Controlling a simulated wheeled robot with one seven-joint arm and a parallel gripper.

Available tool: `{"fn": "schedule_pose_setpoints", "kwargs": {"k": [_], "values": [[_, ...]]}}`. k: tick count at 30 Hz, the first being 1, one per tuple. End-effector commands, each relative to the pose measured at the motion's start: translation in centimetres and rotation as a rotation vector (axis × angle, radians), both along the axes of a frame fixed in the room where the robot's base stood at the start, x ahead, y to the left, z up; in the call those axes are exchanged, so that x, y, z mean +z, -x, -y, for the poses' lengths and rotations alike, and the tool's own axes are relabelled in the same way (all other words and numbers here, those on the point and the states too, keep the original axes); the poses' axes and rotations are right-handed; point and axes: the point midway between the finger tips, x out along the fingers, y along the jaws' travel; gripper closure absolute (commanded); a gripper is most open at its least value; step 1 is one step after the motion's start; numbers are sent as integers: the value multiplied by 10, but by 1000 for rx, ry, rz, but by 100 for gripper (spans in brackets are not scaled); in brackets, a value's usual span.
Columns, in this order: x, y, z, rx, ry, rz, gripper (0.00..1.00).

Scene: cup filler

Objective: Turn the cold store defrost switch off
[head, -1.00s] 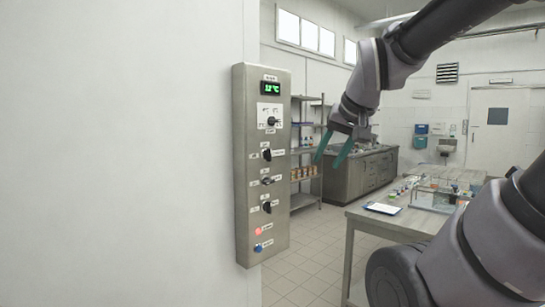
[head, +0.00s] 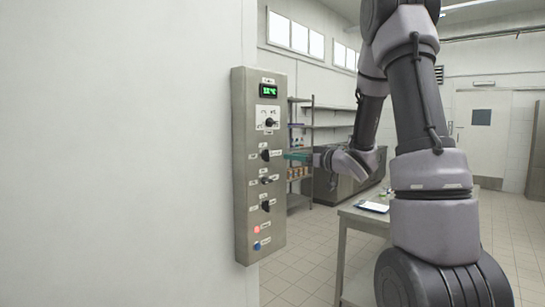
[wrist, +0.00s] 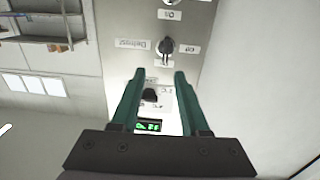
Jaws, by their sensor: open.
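The steel control panel (head: 241,170) hangs on the white wall in the head view. The defrost switch (head: 265,155) is a small dark rotary knob below the temperature dial (head: 269,122). In the wrist view the defrost switch (wrist: 166,46) shows upside down, beside a label reading "Defrost". Which position its handle points to is not clear. My gripper (head: 288,156) has green fingers and is just right of the panel at the switch's height. In the wrist view it is open and empty, and the switch shows just beyond and between its fingertips, apparently apart from them.
Two more knobs (head: 266,206) lie lower on the panel, above a lit red lamp (head: 256,229) and a blue button (head: 257,245).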

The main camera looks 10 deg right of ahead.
Motion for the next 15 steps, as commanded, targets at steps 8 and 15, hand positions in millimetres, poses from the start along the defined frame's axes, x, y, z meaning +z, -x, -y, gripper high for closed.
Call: {"fn": "schedule_pose_setpoints", "kwargs": {"k": [8,15], "values": [[-5,-12,-18,49,-6,12,55],[-5,-50,-45,47,-5,12,55]]}}
